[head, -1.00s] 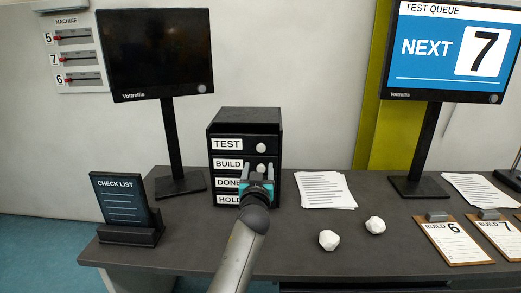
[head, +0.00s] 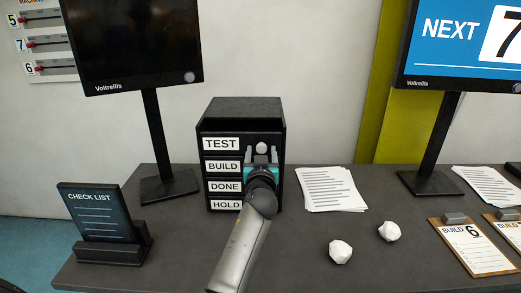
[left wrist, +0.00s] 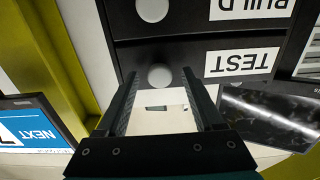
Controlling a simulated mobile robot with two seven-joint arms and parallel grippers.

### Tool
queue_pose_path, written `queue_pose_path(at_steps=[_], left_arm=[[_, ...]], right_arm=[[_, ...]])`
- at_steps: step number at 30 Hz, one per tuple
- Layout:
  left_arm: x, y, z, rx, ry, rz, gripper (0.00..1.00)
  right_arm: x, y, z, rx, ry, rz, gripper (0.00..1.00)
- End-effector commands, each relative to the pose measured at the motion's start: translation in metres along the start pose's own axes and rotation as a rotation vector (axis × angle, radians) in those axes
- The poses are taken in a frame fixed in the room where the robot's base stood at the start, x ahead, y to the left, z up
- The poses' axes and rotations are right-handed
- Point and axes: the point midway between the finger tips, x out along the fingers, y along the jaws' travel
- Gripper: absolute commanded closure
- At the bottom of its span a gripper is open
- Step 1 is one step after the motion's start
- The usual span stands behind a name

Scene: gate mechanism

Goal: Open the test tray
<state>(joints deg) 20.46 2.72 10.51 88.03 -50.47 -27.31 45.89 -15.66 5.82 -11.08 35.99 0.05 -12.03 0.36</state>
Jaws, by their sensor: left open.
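The black drawer unit (head: 242,110) stands on the desk with several stacked trays labelled TEST, BUILD, DONE and HOLD. The test tray (head: 221,143) is the top one; it looks shut, flush with the front. Its round pale knob (head: 262,147) is at the right of the label. My left gripper (head: 263,155) is open in front of the unit, with its fingertips on either side of the TEST knob in the picture. In the upside-down left wrist view, the knob (left wrist: 160,76) shows between the open fingers (left wrist: 159,82); contact cannot be told. My right gripper is not in view.
A check list stand (head: 100,220) is left of the unit, with a dark monitor (head: 130,45) behind. Papers (head: 332,190) and two white crumpled lumps (head: 341,251) lie to the right. Clipboards (head: 474,247) lie farther right. The desk front is largely clear.

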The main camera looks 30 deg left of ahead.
Motion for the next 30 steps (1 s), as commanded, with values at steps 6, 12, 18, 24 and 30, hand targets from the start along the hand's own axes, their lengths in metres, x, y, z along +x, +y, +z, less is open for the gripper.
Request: queue_pose_path(at_steps=[6, 12, 18, 24, 30], left_arm=[[-0.0003, 0.0004, 0.0002, 0.000, 0.000, 0.000, 0.31], [-0.0002, 0.0003, 0.0002, 0.000, 0.000, 0.000, 0.49], [-0.0002, 0.0002, 0.0002, 0.000, 0.000, 0.000, 0.72], [-0.0001, 0.0002, 0.0001, 0.000, 0.000, 0.000, 0.94], [-0.0001, 0.0002, 0.0000, 0.000, 0.000, 0.000, 1.00]], right_arm=[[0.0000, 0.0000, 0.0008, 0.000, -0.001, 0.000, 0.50], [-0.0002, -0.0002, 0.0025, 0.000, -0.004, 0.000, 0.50], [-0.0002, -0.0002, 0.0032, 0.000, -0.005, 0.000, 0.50], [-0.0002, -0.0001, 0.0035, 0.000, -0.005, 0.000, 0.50], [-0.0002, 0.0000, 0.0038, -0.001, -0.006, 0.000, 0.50]])
